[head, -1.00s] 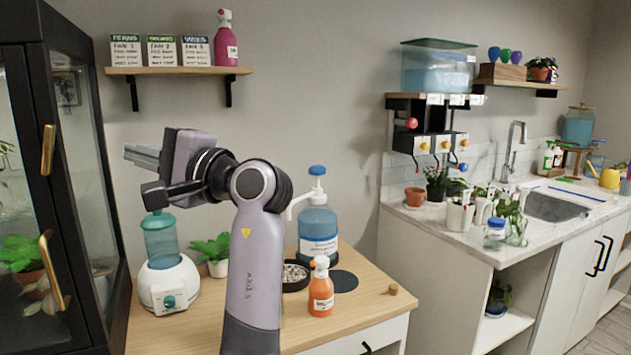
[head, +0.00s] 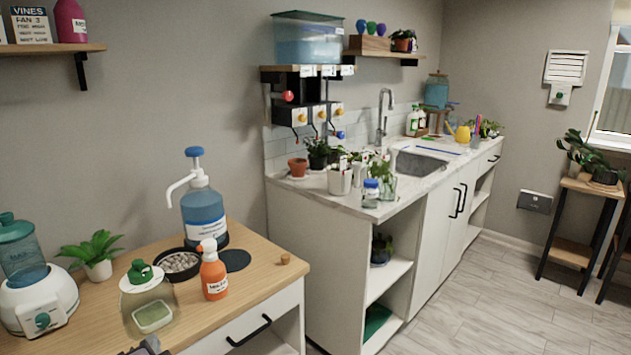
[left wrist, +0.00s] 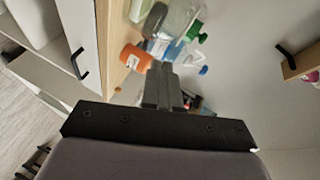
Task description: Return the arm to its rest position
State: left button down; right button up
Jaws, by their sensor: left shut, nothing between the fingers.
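Only a small part of my left arm and gripper (head: 147,347) shows at the bottom edge of the head view, in front of the wooden table (head: 262,268). In the left wrist view the left gripper's dark fingers (left wrist: 160,85) are together, with nothing between them. They point toward the table items, which appear sideways; I cannot tell how far away these are. My right gripper is in neither view.
A sink counter (head: 345,205) is to the right.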

pick_arm(q)
jog(key=s+d+f+n+h, duration=0.1)
jog(key=s+d+f+h, duration=0.1)
jog(key=s+d+f, duration=0.1)
jog(key=s+d+f+n+g+h, duration=0.1)
jog(key=s+d+f+h, duration=0.2)
jog(key=s+f, duration=0.3)
notch_tip(320, 180, down, 3)
jog(key=shift+s+d+r, duration=0.15)
jog(key=shift+d+r, duration=0.05)
jog(key=c, duration=1.5)
grip_release()
jog(key=s+d+f+n+g+h, duration=0.1)
jog(key=s+d+f+n, duration=0.1)
jog(key=s, duration=0.3)
jog(key=s+d+f+n+g+h, duration=0.1)
jog(key=s+d+f+n+h, duration=0.1)
jog(key=s, duration=0.4)
jog(key=shift+s+d+f+n+h+p, duration=0.3)
jog(key=shift+d+f+p, duration=0.15)
jog(key=shift+f, duration=0.4)
jog(key=o, duration=0.3)
jog(key=shift+s+d, duration=0.1)
jog(key=shift+d, duration=0.05)
